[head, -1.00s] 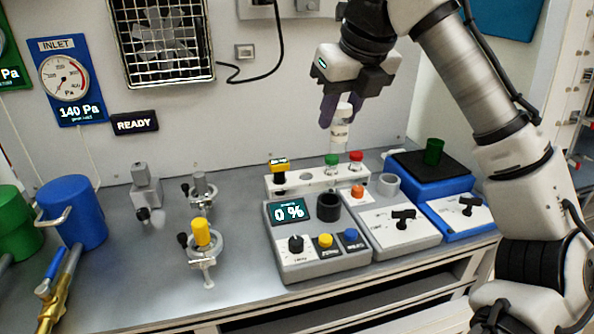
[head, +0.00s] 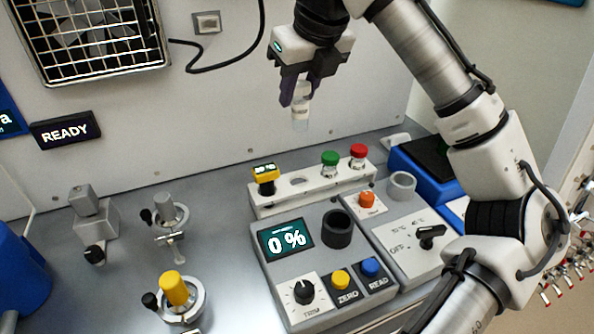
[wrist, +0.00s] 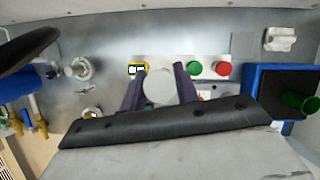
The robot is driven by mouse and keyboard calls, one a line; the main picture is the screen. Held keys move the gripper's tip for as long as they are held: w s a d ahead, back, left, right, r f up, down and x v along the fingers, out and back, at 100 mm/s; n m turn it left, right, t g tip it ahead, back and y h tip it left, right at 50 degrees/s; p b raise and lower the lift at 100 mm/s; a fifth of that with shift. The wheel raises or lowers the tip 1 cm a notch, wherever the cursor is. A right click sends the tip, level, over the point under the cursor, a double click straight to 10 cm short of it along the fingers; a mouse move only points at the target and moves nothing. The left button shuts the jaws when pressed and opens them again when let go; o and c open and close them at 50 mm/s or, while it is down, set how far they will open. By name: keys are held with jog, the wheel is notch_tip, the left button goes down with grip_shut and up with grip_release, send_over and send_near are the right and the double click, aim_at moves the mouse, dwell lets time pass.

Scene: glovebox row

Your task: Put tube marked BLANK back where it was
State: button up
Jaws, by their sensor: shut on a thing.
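My gripper (head: 298,92) is shut on a clear tube (head: 300,120) with a whitish cap, held upright in the air above the white rack (head: 262,207). The label on the tube is too small to read. The wrist view shows the pale round cap (wrist: 159,86) between the two dark fingers. The rack holds a yellow-capped tube (head: 265,177), a green-capped tube (head: 330,160) and a red-capped tube (head: 358,156). An empty hole (head: 298,181) lies between the yellow and green caps. The held tube hangs well clear of the rack.
In front of the rack stands a grey meter reading 0 % (head: 286,240) with a dark round well (head: 337,228). Beside it are an orange cap (head: 367,201) and a grey ring (head: 401,186). A blue unit (wrist: 254,85) stands right. Clamps stand left.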

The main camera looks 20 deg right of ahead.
notch_tip(320, 180, down, 16)
jog(key=shift+r, duration=0.2)
jog(key=shift+f, duration=0.2)
jog(key=o, duration=0.7)
jog(key=shift+o, duration=0.2)
jog(key=shift+r, duration=0.2)
jog(key=v, duration=1.2)
jog(key=shift+b, duration=0.3)
